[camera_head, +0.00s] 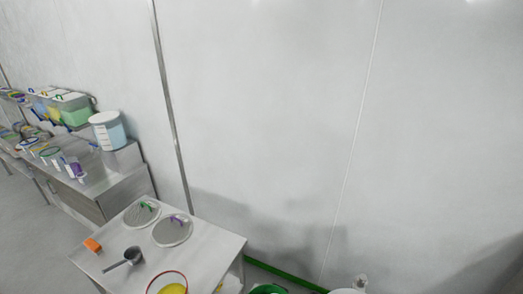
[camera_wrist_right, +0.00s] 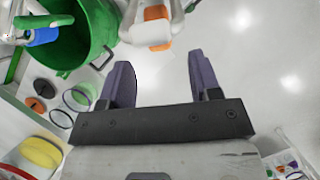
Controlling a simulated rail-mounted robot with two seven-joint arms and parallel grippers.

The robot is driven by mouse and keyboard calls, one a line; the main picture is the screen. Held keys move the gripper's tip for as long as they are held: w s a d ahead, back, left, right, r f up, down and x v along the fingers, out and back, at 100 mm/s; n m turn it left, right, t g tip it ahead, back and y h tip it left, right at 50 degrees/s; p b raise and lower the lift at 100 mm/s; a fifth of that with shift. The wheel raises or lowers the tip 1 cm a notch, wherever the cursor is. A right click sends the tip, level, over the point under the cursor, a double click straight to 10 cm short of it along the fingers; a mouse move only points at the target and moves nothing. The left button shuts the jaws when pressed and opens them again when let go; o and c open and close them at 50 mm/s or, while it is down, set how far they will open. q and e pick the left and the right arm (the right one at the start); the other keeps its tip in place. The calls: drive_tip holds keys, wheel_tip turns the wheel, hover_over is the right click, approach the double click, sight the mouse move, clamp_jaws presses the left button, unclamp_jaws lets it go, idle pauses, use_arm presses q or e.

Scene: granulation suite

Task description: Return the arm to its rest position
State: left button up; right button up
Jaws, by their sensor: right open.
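My right gripper (camera_wrist_right: 159,64) shows in the right wrist view with its two dark purple fingers apart. Nothing is between the fingers. Below it lies shiny pale floor. A large green bin (camera_wrist_right: 75,38) stands to the upper left of the fingers, apart from them. The head view shows neither gripper, and my left gripper is in neither view.
A steel bench (camera_head: 125,182) with several tubs stands at the left.

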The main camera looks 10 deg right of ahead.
drive_tip(key=s+d+r+m+y, duration=0.2)
drive_tip(key=s+d+r+m, duration=0.1)
drive_tip(key=s+r+m, duration=0.7)
drive_tip(key=s+d+r+m+t+y, duration=0.1)
drive_tip(key=s+d+r+m+y, duration=0.1)
drive_tip(key=s+r+m, duration=0.9)
drive_tip(key=shift+s+d+r+y, duration=0.3)
drive_tip(key=shift+s+d+r, duration=0.45)
drive_tip(key=shift+r, duration=0.65)
drive_tip(key=shift+c, duration=0.2)
